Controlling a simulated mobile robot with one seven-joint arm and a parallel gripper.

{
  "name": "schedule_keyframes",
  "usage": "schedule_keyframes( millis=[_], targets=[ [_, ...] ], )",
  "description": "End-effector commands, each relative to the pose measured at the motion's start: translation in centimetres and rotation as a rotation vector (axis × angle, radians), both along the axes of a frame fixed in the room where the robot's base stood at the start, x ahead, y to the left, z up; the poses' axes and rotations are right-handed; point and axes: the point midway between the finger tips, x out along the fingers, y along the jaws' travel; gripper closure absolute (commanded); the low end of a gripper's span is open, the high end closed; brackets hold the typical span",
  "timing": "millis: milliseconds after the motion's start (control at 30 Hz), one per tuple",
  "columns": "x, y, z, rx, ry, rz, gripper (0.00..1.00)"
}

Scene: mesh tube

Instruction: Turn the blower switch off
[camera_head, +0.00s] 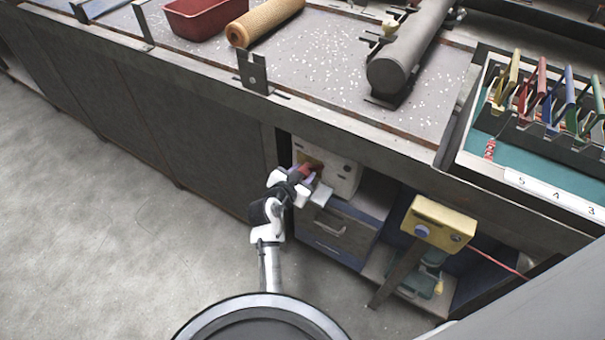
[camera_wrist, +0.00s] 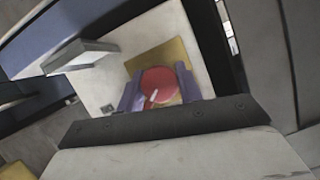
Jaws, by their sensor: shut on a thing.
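The blower switch is a round red knob (camera_wrist: 158,84) with a white pointer mark, on a yellow plate (camera_wrist: 172,58) fixed to a white box. In the wrist view the purple fingers of my gripper (camera_wrist: 158,92) sit on either side of the knob and are shut on it. In the head view my gripper (camera_head: 308,177) reaches the front of the white box (camera_head: 338,172) under the bench, with a bit of the red knob (camera_head: 309,169) showing. The pointer mark slants in the wrist view. Any labels on the plate are hidden or too small to read.
The bench edge (camera_head: 340,133) overhangs the white box. A drawer (camera_head: 338,232) lies below it. A yellow box on a post (camera_head: 437,222) stands to the right. A grey cylinder (camera_head: 408,55) and a red tray (camera_head: 203,14) lie on the bench. Open floor (camera_head: 110,200) is at left.

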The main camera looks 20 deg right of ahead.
Motion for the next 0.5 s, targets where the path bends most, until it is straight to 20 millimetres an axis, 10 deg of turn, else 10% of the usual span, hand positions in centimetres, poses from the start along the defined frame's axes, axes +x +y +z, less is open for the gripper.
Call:
schedule_keyframes(
  millis=[500],
  targets=[
    [0.2,0.14,0.03,-0.301,0.382,0.003,0.87]
  ],
)
